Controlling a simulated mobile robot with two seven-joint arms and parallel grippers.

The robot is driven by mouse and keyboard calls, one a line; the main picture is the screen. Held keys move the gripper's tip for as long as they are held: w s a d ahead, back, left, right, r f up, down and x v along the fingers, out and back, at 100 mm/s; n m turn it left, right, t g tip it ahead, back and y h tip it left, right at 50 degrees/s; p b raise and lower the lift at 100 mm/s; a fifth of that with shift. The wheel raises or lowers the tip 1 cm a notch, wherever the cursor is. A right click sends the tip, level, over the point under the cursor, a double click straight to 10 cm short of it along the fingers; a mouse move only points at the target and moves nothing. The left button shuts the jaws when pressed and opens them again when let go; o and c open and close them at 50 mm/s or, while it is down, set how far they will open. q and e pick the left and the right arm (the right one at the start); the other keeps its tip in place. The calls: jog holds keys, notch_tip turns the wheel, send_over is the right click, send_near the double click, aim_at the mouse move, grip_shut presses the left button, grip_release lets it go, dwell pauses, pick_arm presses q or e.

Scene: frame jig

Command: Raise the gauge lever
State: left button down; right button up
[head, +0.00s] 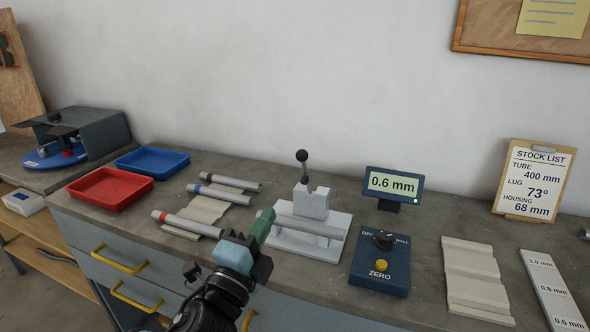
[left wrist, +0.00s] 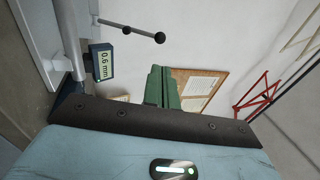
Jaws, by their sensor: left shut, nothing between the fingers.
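The gauge lever (head: 303,168) is a thin rod with a dark ball knob, standing nearly upright on a white block on the gauge base (head: 335,221). The lever also shows in the left wrist view (left wrist: 128,29). A grey tube (head: 310,226) lies across the base, below the block. My left gripper (head: 266,217) has green fingers, shut with nothing between them. In the head view they are by the left end of the tube, below and left of the lever; I cannot tell whether they touch the tube. The green fingers (left wrist: 160,86) also show in the left wrist view, apart from the lever.
The display (head: 394,184) reads 0.6 mm. A blue control box (head: 380,270) with a dark knob and yellow ZERO button stands right of the gauge. Banded tubes on a rack (head: 207,209) and red (head: 110,188) and blue (head: 153,162) trays are left.

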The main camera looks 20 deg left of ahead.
aim_at(299, 160)
pick_arm(q)
jog(key=p+x, duration=0.1)
jog(key=x, duration=1.2)
jog(key=shift+w+p, duration=0.3)
jog(key=shift+w, duration=0.05)
jog(key=shift+w, duration=0.1)
